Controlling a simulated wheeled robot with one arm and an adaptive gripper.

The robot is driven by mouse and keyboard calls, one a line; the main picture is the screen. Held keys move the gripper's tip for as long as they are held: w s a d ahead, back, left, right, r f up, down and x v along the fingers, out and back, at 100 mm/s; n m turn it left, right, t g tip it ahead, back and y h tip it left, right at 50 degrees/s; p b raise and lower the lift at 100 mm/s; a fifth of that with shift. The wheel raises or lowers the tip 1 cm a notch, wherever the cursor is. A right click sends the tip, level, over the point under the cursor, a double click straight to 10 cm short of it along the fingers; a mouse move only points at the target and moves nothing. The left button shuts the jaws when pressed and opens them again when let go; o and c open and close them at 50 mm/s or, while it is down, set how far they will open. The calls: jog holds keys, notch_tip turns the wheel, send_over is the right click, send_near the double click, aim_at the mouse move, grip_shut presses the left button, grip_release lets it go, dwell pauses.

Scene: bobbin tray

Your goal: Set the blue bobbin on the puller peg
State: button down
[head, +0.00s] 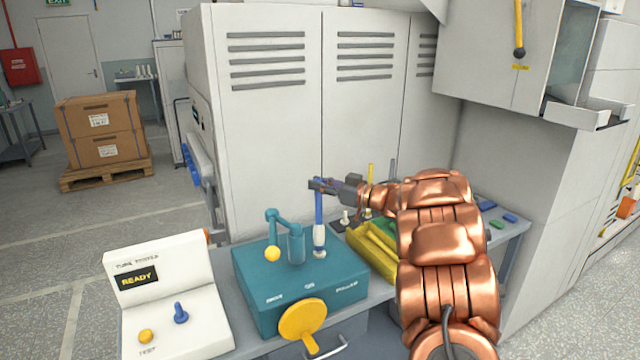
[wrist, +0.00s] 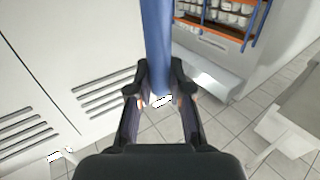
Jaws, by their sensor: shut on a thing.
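My gripper (head: 322,186) is shut on the upper part of the blue bobbin (head: 319,208), a tall slim blue tube held upright. In the wrist view the bobbin (wrist: 157,45) runs between the two fingertips (wrist: 159,88). Below it in the head view is a white upright piece (head: 319,238) on the right part of the teal machine's top (head: 345,268), which looks like the puller peg. The bobbin's lower end lines up with this piece. I cannot tell whether it touches, sits on it or is just above.
A teal post with an arm and yellow ball (head: 272,254) stands left of the bobbin. A yellow tray (head: 385,268) lies to the right, partly behind my arm. A yellow round handle (head: 303,320) is on the machine's front. A white READY panel (head: 165,290) stands left. Grey cabinets (head: 265,130) rise behind.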

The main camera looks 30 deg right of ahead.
jog(key=shift+f, duration=0.6)
dwell(0.6)
jog(key=c, duration=1.4)
grip_release()
jog(key=shift+o, duration=0.2)
jog(key=shift+s+d, duration=0.1)
jog(key=p+v, duration=0.1)
jog(key=v, duration=0.9)
jog(key=shift+s+d, duration=0.2)
jog(key=shift+s, duration=0.15)
